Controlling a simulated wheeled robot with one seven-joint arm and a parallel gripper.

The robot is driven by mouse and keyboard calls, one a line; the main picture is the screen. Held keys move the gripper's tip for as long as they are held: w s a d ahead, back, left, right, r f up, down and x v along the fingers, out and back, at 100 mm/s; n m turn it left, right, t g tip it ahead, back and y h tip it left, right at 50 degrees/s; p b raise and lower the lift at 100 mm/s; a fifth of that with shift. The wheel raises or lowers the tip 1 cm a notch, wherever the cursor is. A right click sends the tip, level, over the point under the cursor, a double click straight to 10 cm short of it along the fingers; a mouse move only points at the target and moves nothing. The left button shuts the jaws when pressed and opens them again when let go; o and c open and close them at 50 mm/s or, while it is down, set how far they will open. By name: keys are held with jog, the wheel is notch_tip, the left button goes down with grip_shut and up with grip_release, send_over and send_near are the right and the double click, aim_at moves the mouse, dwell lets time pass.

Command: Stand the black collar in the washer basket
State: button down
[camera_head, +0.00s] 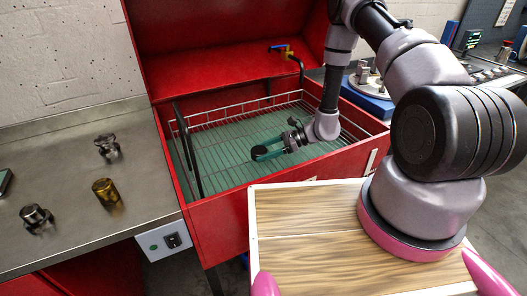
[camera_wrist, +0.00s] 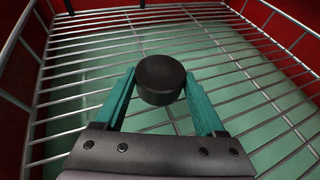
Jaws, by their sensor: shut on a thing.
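The black collar (camera_wrist: 160,78) shows in the wrist view as a short dark cylinder. My gripper (camera_wrist: 159,88) is shut on it, with one teal fingertip on each side. In the head view my gripper (camera_head: 263,151) reaches over the washer basket, and the collar is hard to make out between the fingers. The wire washer basket (camera_head: 222,112) sits inside the red washer, above a green floor. In the wrist view the basket wires (camera_wrist: 85,63) run beneath and beyond the collar. I cannot tell whether the collar touches the wires.
The red washer tub (camera_head: 222,211) has raised walls and an open lid behind. A black handle frame (camera_head: 188,150) stands at its left. A brass cylinder (camera_head: 107,192) and two dark metal parts stand on the grey bench at left. The basket floor around my gripper looks empty.

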grip_release()
jog(key=shift+d+r, duration=0.15)
jog(key=shift+r, duration=0.05)
jog(key=v, duration=1.1)
jog(key=shift+d+r, duration=0.1)
jog(key=shift+d, duration=0.25)
notch_tip(320, 180, up, 25)
jog(key=s+d+n+g+h, duration=0.1)
jog(key=s+n+h, duration=0.2)
jog(key=n+h, duration=0.35)
jog(key=s+d+r+n+t+h, duration=0.2)
jog(key=s+d+r+n+t, duration=0.1)
jog(key=s+r, duration=0.4)
jog(key=s+d+r+n+t+h, duration=0.3)
jog(key=s+r, duration=0.5)
jog(key=r, duration=0.5)
jog(key=shift+d+r+n+t, duration=0.15)
jog(key=shift+d+n+t, duration=0.4)
jog(key=shift+t, duration=0.55)
